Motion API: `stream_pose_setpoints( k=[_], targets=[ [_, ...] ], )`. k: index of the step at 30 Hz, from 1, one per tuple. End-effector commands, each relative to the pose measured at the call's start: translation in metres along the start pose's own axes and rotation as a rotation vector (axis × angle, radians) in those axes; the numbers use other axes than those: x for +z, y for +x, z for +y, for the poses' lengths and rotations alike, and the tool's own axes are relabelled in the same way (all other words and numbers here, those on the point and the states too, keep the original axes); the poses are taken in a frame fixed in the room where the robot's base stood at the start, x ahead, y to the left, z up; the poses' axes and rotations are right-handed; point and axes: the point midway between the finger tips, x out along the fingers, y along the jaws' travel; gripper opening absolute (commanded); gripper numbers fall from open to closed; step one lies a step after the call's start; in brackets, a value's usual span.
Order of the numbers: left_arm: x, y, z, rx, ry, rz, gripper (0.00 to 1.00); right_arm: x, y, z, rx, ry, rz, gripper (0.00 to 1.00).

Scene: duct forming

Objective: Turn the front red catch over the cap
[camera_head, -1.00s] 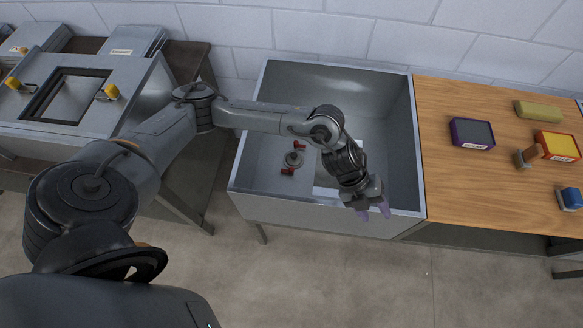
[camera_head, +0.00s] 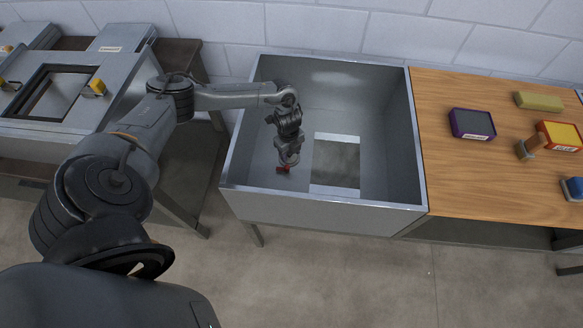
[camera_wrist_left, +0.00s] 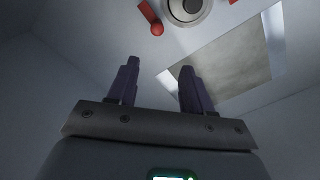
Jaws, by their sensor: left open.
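The front red catch (camera_head: 283,170) shows at the tip of my left gripper (camera_head: 287,162) on the basin floor in the head view. In the left wrist view, a red catch with a round knob (camera_wrist_left: 151,18) lies left of the round grey cap (camera_wrist_left: 188,8), apparently the same front catch. Another red catch (camera_wrist_left: 232,1) is cut off at the top edge. The left fingers (camera_wrist_left: 155,85) are apart with nothing between them, below the catch in the picture. My arm hides the cap in the head view. My right gripper is not in view.
The grey metal basin (camera_head: 320,207) has high walls around my gripper. A metal housing (camera_head: 100,115) stands at the left.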

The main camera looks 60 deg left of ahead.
Motion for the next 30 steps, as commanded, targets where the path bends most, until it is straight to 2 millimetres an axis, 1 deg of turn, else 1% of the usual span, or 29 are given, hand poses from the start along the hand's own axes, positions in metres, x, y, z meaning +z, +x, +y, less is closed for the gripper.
stream_pose_setpoints(
  k=[1, 4, 8, 15, 21, 25, 30],
  targets=[
    [0.009, 0.006, 0.005, 0.012, -0.019, -0.015, 0.5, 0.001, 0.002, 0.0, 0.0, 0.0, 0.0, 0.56],
    [0.017, 0.015, 0.009, 0.021, -0.037, -0.028, 0.5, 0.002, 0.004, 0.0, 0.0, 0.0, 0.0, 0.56],
    [0.018, 0.03, 0.01, 0.023, -0.039, -0.029, 0.5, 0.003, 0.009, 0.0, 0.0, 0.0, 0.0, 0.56],
    [0.018, 0.07, 0.01, 0.023, -0.037, -0.028, 0.5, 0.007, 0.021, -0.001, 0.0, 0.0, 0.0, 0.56],
    [0.018, 0.097, 0.01, 0.021, -0.037, -0.028, 0.5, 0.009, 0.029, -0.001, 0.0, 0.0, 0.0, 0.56],
    [0.019, 0.108, 0.011, 0.021, -0.036, -0.028, 0.5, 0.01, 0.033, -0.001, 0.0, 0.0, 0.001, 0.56],
    [0.019, 0.114, 0.01, 0.019, -0.035, -0.028, 0.5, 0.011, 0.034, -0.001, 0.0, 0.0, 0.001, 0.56]
  ],
)
